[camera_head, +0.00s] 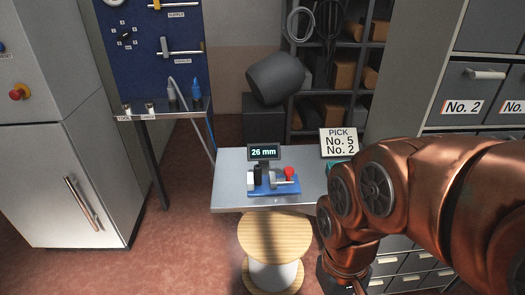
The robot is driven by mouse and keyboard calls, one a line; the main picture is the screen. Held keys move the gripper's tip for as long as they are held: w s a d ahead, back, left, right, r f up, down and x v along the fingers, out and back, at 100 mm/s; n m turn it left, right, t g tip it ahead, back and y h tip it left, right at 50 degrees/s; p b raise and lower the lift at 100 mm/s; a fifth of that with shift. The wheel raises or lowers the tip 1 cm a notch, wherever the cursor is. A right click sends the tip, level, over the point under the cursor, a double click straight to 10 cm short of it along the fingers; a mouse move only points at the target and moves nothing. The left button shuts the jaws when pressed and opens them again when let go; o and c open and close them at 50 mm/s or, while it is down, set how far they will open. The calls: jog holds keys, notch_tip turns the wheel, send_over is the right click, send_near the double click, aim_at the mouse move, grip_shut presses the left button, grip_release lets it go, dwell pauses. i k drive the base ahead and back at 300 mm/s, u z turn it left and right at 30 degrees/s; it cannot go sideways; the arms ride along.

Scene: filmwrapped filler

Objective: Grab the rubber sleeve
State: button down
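A small black upright cylinder (258,174), possibly the rubber sleeve, stands at the left of a blue measuring fixture (274,189). The fixture has a grey slide and a red knob (289,172). It sits on a grey metal table (228,188), in front of a small display (264,152) reading "26 mm". I cannot tell for sure that the cylinder is the sleeve. My copper arm comes in from the right and bends down to the bottom edge, right of the table. My gripper's fingers cannot be made out.
A wooden-topped spool (275,236) stands before the table. A sign (339,142) reads "PICK No. 5 No. 2". Drawers labelled "No. 2" (463,106) are at right. A blue panel bench stands back left, a cabinet (60,190) far left. Open floor lies between.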

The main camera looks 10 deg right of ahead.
aim_at(258, 168)
jog(key=u, duration=1.9)
jog(key=i, duration=1.7)
jog(key=z, duration=2.6)
